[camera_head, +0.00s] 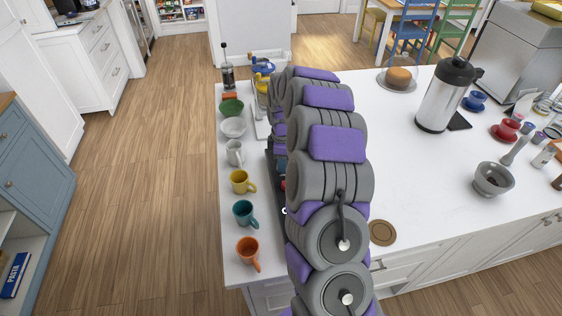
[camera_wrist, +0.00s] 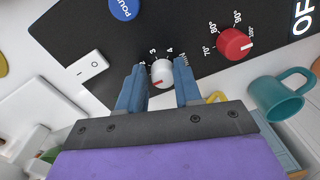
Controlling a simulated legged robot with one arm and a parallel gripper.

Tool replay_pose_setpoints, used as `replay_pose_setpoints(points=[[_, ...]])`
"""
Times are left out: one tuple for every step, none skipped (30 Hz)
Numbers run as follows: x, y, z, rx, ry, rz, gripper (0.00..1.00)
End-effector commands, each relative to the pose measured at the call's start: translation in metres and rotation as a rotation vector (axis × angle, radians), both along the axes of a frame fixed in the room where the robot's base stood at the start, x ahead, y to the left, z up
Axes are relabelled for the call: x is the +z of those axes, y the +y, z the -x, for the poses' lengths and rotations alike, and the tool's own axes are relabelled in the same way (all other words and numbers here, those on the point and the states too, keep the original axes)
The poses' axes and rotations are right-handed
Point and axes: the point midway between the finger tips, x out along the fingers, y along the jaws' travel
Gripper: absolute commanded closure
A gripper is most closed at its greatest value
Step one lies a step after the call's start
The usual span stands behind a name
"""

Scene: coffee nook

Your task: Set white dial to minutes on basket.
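The white dial (camera_wrist: 162,71) sits on a dark panel (camera_wrist: 110,45) in the wrist view. Numbers, among them 3 and 4, run around its upper side, with small lettering at its upper right that looks like "min". A red mark shows on the dial's lower side. My gripper (camera_wrist: 160,78) has its blue fingers on either side of the dial, apart, with a slim gap at the left; contact at the right is unclear. In the head view my arm hides the gripper and most of the dark appliance. I make out no basket.
A red temperature knob (camera_wrist: 235,44), a blue button (camera_wrist: 124,8) and a white switch (camera_wrist: 87,68) are near the dial. A teal mug (camera_wrist: 278,98) stands close by. Several mugs, including an orange one (camera_head: 248,252), line the white counter's left edge (camera_head: 234,275).

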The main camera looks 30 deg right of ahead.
Motion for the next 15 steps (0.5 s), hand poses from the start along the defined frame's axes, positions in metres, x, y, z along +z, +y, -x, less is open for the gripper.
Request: replay_pose_setpoints(points=[[0.0002, 0.0001, -0.0002, 0.001, -0.001, 0.003, 0.74], [0.0002, 0.0009, -0.0002, 0.001, -0.001, 0.004, 0.77], [0.0004, 0.0022, -0.0003, 0.001, -0.001, 0.006, 0.81], [0.0005, 0.0028, -0.0004, 0.002, 0.000, 0.007, 0.83], [0.0005, 0.0029, -0.0006, 0.002, -0.001, 0.008, 0.86], [0.0006, 0.0031, -0.0010, 0.001, -0.002, 0.008, 0.90], [0.0007, 0.0035, -0.0013, 0.001, -0.002, 0.009, 0.93], [0.0009, 0.0040, -0.0017, 0.001, -0.002, 0.010, 0.96], [0.0009, 0.0044, -0.0019, 0.001, -0.002, 0.010, 1.00], [0.0010, 0.0047, -0.0021, 0.001, -0.003, 0.009, 1.00], [0.0011, 0.0048, -0.0023, 0.001, -0.003, 0.009, 1.00], [0.0010, 0.0049, -0.0024, 0.002, -0.003, 0.008, 1.00], [0.0010, 0.0049, -0.0024, 0.002, -0.003, 0.008, 1.00], [0.0010, 0.0051, -0.0026, 0.002, -0.004, 0.007, 1.00], [0.0011, 0.0051, -0.0028, 0.002, -0.004, 0.007, 1.00]])
